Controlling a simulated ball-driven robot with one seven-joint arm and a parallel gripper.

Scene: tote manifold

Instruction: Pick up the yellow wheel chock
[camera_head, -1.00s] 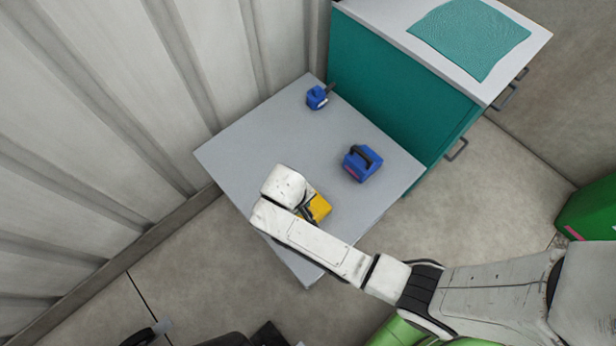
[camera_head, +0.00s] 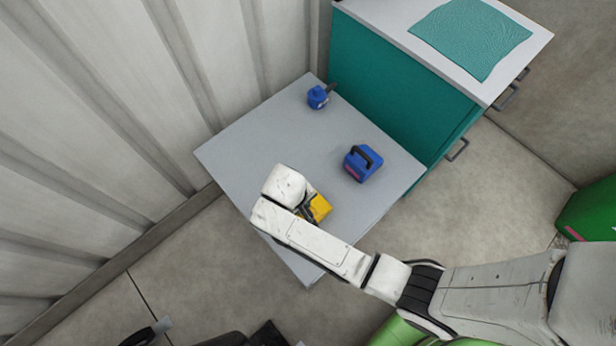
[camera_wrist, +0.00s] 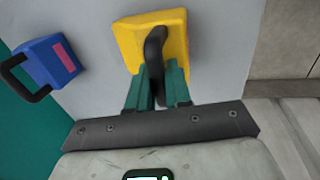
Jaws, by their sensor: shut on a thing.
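The yellow wheel chock (camera_head: 320,207) is on the grey table near its front edge, partly hidden by my arm in the head view. In the wrist view the chock (camera_wrist: 178,40) shows a yellow body with a black curved handle. My gripper (camera_wrist: 160,85) has its green fingers closed on that handle. In the head view my gripper (camera_head: 306,210) is mostly hidden under the white wrist. I cannot tell whether the chock is touching the table or slightly above it.
A blue case with a black handle (camera_head: 363,163) stands on the table (camera_head: 270,140) to the right of the chock. A smaller blue object (camera_head: 317,97) is at the far corner. A teal cabinet (camera_head: 390,90) adjoins the back right. A corrugated wall (camera_head: 110,90) rises at left.

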